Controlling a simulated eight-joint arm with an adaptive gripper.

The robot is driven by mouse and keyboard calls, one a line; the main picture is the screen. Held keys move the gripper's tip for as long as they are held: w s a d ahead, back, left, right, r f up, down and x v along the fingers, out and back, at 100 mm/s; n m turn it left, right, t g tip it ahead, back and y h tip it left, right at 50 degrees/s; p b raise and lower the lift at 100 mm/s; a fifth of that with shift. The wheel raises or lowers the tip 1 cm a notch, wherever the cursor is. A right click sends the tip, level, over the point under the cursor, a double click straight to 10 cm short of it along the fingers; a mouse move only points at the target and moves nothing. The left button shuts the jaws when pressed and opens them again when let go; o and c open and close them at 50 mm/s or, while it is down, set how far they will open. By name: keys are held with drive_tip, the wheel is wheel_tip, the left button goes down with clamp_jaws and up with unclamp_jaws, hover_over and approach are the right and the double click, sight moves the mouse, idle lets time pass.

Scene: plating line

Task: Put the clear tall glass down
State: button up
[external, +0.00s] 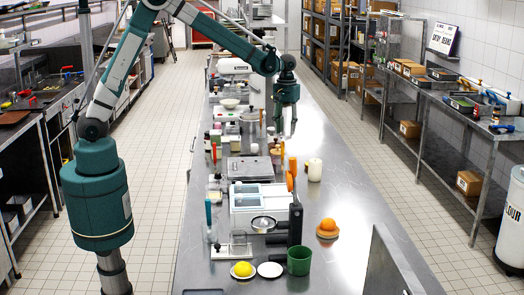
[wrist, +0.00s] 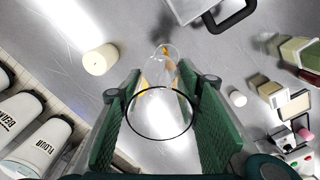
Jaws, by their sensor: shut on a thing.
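My gripper (wrist: 160,112) is shut on the clear tall glass (wrist: 161,82). In the wrist view the glass stands between the two green finger pads, its dark round rim facing the camera and its far end pointing toward the grey table. Orange shapes show through or behind the glass. In the external view my gripper (external: 287,118) hangs over the far middle part of the long steel table (external: 345,215); the glass is hard to make out there. I cannot tell whether its bottom touches the table.
A cream candle (wrist: 101,60) stands left of the glass in the wrist view, and also shows on the table in the external view (external: 314,170). Bottles and boxes crowd the table's left half. A green cup (external: 299,261) and an orange item (external: 327,229) stand nearer. The right strip is mostly clear.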

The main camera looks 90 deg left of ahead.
drive_tip(key=s+d+r+m+p, duration=0.1)
drive_tip(key=s+d+r+m, duration=0.15)
drive_tip(key=d, duration=1.25)
drive_tip(key=s+d+r+m+p, duration=0.1)
drive_tip(key=s+d, duration=0.3)
drive_tip(key=d, duration=1.2)
drive_tip(key=s+d+r+m+p, duration=0.15)
drive_tip(key=s+d, duration=0.25)
drive_tip(key=d, duration=1.1)
drive_tip(key=s+d+f+m+b, duration=0.1)
drive_tip(key=d+f, duration=0.3)
drive_tip(key=d, duration=0.5)
drive_tip(key=s+d+f+m+b, duration=0.1)
drive_tip(key=d+f+m+b, duration=0.2)
drive_tip(key=d, duration=0.6)
drive_tip(key=s+d+f+m+b, duration=0.1)
drive_tip(key=d+f, duration=0.3)
drive_tip(key=d, duration=0.6)
drive_tip(key=shift+s+f+m+b, duration=0.25)
drive_tip(key=shift+f+m+b, duration=0.15)
drive_tip(key=shift+b, duration=0.25)
drive_tip(key=shift+a, duration=0.1)
drive_tip(key=shift+f, duration=3.1)
drive_tip(key=shift+f, duration=0.1)
drive_tip(key=shift+f+p, duration=0.3)
drive_tip(key=shift+f, duration=1.5)
